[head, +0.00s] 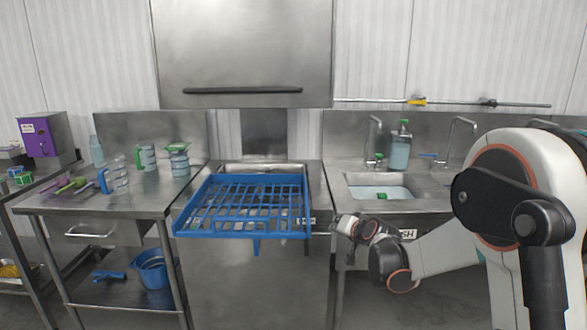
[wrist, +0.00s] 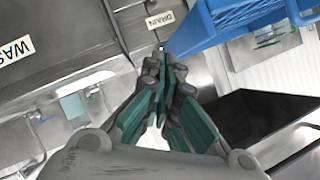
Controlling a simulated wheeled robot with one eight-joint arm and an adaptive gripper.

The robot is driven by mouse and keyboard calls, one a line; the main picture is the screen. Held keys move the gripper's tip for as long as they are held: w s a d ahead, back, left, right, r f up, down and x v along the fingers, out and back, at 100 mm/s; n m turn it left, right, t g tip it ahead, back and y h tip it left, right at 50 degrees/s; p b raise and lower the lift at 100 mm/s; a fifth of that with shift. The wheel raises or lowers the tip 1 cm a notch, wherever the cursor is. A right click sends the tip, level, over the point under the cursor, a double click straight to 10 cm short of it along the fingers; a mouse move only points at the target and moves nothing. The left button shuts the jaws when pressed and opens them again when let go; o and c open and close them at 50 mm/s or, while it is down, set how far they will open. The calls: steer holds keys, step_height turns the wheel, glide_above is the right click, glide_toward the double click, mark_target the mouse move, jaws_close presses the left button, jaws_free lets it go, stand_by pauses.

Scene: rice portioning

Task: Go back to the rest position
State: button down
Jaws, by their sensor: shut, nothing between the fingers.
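My gripper (head: 345,222) is at the front of the sink counter, just right of the blue dish rack. In the wrist view my gripper (wrist: 162,62) has its fingertips together with nothing between them. My white and black arm reaches in from the right of the head view.
The blue rack (head: 243,236) sits on the middle unit; its edge also shows in the wrist view (wrist: 215,28). The sink (head: 352,190) is right of it. The left steel table (head: 135,205) holds measuring jugs and scoops; a blue bucket (head: 153,270) stands below.

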steer(key=s+r+n+g, duration=0.1)
steer(key=s+r, duration=0.2)
steer(key=s, duration=0.4)
steer(key=s+d+r+n+g+h, duration=0.1)
steer(key=s+r, duration=0.2)
steer(key=s, duration=0.4)
steer(key=s+r+g, duration=0.1)
steer(key=s+r, duration=0.2)
steer(key=s, duration=0.5)
steer(key=s+d+f+n+g+h, duration=0.1)
steer(key=s+d+f, duration=0.1)
steer(key=s, duration=1)
steer(key=s+d+f+n+g+h, duration=0.1)
steer(key=s+d+f, duration=0.1)
steer(key=s, duration=1)
steer(key=shift+d+f+g+h, duration=0.3)
steer(key=shift+d+f+h, duration=0.1)
steer(key=shift+d, duration=0.15)
